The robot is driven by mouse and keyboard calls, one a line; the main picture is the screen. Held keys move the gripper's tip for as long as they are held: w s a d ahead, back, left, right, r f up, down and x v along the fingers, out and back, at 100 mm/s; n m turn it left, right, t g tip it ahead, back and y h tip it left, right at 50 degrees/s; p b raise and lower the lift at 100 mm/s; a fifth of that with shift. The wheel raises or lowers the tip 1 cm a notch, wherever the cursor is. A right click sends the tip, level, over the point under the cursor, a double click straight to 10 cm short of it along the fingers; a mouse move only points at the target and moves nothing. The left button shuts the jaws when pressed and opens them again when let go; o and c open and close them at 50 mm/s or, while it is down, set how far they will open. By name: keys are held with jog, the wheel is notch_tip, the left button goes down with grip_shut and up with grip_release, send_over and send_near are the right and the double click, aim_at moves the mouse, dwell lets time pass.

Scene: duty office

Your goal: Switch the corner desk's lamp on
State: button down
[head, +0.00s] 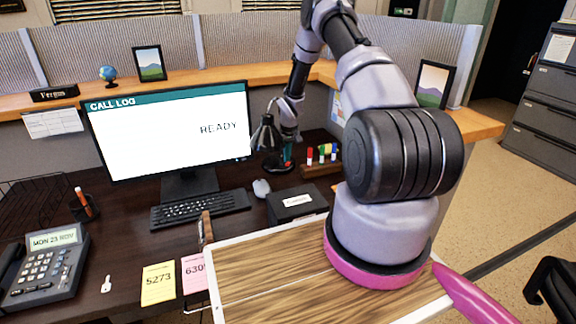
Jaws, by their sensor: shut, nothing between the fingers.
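A dark desk lamp (266,138) with a cone-shaped shade stands on the corner desk (130,205), just right of the monitor. I see no glow under its shade. Its round base (272,168) rests on the desk. My arm reaches over to the back corner, and my gripper (287,160) points down right beside the lamp, close to the right side of its base. The gripper is shut and holds nothing. The fingertips are small and dark here, so I cannot tell whether they touch the base. The lamp's switch cannot be made out.
The monitor (165,130) stands left of the lamp, with a keyboard (200,209) and mouse (261,188) in front. A black box (297,204) and a rack of coloured markers (322,160) sit near the gripper. A partition ledge (215,78) runs behind.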

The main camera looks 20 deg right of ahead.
aim_at(287, 165)
jog(key=shift+f, duration=0.7)
jog(key=shift+r, duration=3.5)
jog(key=shift+s, duration=0.1)
